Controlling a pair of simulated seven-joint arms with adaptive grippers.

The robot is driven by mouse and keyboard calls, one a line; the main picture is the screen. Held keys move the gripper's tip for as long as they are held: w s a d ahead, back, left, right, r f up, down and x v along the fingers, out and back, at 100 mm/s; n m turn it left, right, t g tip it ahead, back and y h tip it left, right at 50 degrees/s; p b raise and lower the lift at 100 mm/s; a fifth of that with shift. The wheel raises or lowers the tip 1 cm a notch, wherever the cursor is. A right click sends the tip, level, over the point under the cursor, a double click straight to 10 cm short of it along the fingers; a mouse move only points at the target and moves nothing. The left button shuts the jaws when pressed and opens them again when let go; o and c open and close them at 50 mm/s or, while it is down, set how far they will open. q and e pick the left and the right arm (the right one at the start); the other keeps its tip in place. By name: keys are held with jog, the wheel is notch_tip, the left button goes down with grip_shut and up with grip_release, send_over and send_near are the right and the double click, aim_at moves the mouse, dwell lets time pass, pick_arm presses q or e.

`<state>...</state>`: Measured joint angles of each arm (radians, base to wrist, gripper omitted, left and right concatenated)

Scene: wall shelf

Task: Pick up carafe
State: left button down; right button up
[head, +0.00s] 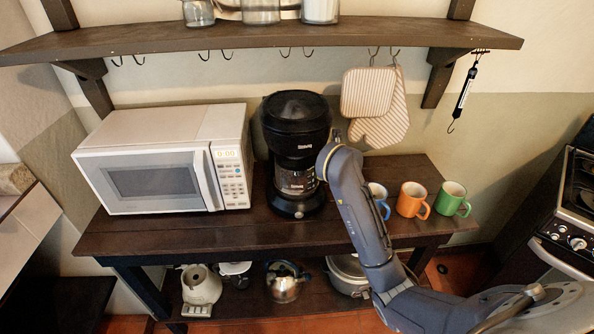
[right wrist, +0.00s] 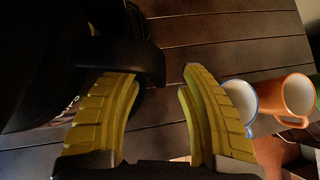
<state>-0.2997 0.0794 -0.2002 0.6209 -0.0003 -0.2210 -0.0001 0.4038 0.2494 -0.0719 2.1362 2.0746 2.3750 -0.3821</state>
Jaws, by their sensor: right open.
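The carafe (head: 294,183) sits in the black coffee maker (head: 296,120) on the dark wooden table, its dark glass body visible at the front. In the right wrist view a black handle-like part (right wrist: 125,62) reaches in from the upper left, just beyond the fingertips. My right gripper (right wrist: 158,80) is open with its yellow fingers apart, and nothing is gripped between them. In the head view my right arm covers most of this gripper beside the coffee maker's right side. I cannot tell whether the left finger touches the carafe. My left gripper is not in view.
A white microwave (head: 165,160) stands left of the coffee maker. A blue-and-white mug (head: 377,200), an orange mug (head: 411,199) and a green mug (head: 452,199) stand to the right, close to my right finger. A shelf (head: 260,42) with hooks hangs above.

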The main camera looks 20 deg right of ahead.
jog(key=shift+x, duration=0.75)
jog(key=shift+c, duration=0.4)
grip_shut()
jog(key=shift+a, duration=0.1)
jog(key=shift+r, duration=0.15)
